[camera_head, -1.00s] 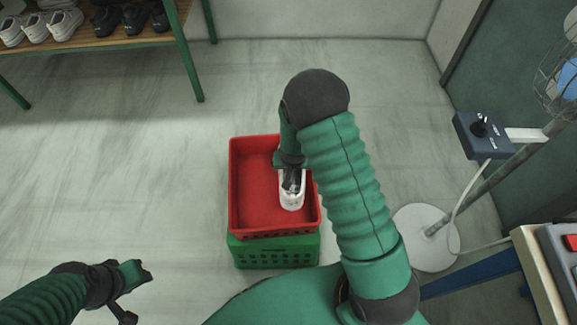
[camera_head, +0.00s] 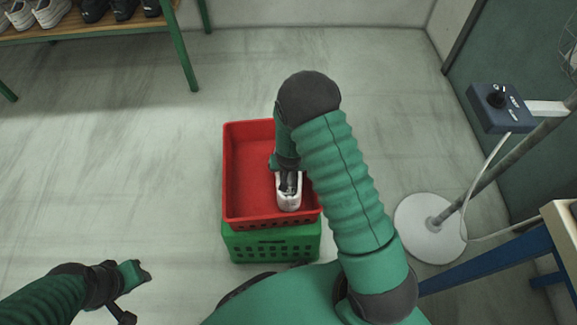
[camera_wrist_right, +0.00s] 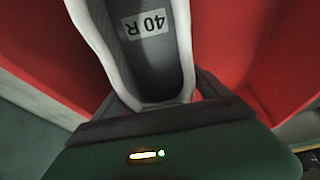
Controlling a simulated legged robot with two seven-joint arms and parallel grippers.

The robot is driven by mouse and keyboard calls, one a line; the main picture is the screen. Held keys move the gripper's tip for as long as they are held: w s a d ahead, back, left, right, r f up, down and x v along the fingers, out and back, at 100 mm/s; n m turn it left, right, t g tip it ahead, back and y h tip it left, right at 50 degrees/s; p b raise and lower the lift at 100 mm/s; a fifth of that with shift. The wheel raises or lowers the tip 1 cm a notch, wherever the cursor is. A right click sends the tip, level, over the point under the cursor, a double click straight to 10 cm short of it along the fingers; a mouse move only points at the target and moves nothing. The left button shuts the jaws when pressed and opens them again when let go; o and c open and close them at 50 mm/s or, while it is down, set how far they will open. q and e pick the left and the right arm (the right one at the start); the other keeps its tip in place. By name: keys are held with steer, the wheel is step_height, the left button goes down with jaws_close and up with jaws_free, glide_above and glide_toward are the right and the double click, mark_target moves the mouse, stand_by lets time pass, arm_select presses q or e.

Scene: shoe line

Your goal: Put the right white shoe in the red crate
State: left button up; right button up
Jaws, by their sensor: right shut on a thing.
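The red crate (camera_head: 247,180) stands on top of a green crate, in the middle of the head view. The white shoe (camera_head: 288,201) is within the crate's outline, at its right side. In the right wrist view the shoe (camera_wrist_right: 185,50) shows a grey insole with a "40 R" label, and red crate walls (camera_wrist_right: 225,35) lie around it. My right gripper (camera_head: 289,182) is shut on the shoe's heel end. Whether the shoe touches the crate floor cannot be told. My left gripper (camera_head: 132,289) is apart from the crates, at the lower left, with its fingers spread and nothing between them.
The green crate (camera_head: 272,246) supports the red one. A shoe rack (camera_head: 95,30) with white and black shoes stands at the upper left. A stand with a round white base (camera_head: 428,228) and a control box (camera_head: 499,107) is at the right. The floor left of the crates is clear.

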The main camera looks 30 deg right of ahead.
steer(key=o, duration=1.6)
steer(key=shift+d, duration=0.15)
steer(key=shift+o, duration=0.2)
steer(key=p+v, duration=0.8)
steer(key=v, duration=0.8)
steer(key=shift+s+r+p, duration=0.15)
steer(key=shift+r+p, duration=0.2)
steer(key=shift+a, duration=0.2)
